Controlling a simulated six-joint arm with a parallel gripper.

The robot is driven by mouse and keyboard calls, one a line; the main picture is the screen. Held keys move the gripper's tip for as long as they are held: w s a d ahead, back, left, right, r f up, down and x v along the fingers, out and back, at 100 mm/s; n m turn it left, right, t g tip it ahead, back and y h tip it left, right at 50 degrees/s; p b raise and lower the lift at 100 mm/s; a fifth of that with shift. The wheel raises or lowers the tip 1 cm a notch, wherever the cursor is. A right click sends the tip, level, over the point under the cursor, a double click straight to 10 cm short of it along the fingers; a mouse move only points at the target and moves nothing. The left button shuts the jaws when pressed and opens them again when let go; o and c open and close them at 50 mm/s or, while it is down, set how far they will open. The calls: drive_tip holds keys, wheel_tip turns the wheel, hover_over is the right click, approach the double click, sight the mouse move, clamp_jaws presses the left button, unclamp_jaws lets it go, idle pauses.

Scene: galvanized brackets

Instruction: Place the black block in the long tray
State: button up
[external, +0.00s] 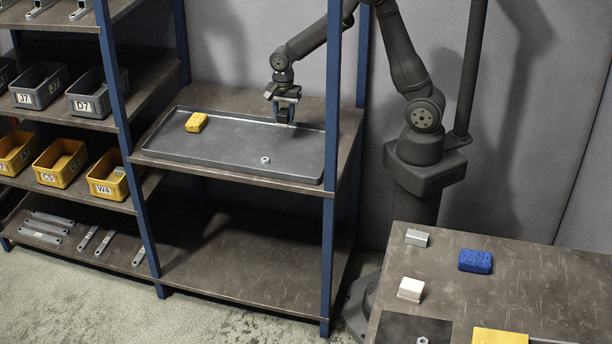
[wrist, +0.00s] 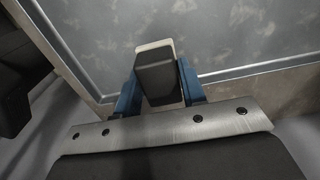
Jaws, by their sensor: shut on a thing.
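My gripper (external: 284,115) is over the back right part of the long tray (external: 225,150), a shallow grey metal tray on the shelf. Its blue fingers are shut on the black block (wrist: 158,82), one on each side in the wrist view. A pale edge (wrist: 154,46) shows just beyond the block's far end; I cannot tell what it belongs to. The block is mostly hidden between the fingers in the external view. I cannot tell whether it touches the tray floor. The tray floor (wrist: 235,35) also fills the upper wrist view.
A yellow block (external: 196,122) lies at the tray's back left, and a nut (external: 265,160) lies near its front. The middle of the tray is clear. Blue shelf posts (external: 333,130) stand close by. A table (external: 545,270) at right holds a blue sponge (external: 475,261) and a white block (external: 411,289).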

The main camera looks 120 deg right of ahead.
hover_over(273, 149)
wheel_tip(273, 149, down, 4)
drive_tip(key=shift+d+r, duration=0.1)
drive_tip(key=shift+r, duration=0.1)
drive_tip(key=shift+f, duration=1.95)
drive_tip(key=shift+f, duration=0.15)
drive_tip(key=o, duration=1.1)
drive_tip(key=shift+c, duration=0.2)
wheel_tip(273, 149, up, 12)
drive_tip(key=shift+r, duration=0.2)
drive_tip(key=shift+f, duration=0.1)
drive_tip(key=shift+f, duration=4.25)
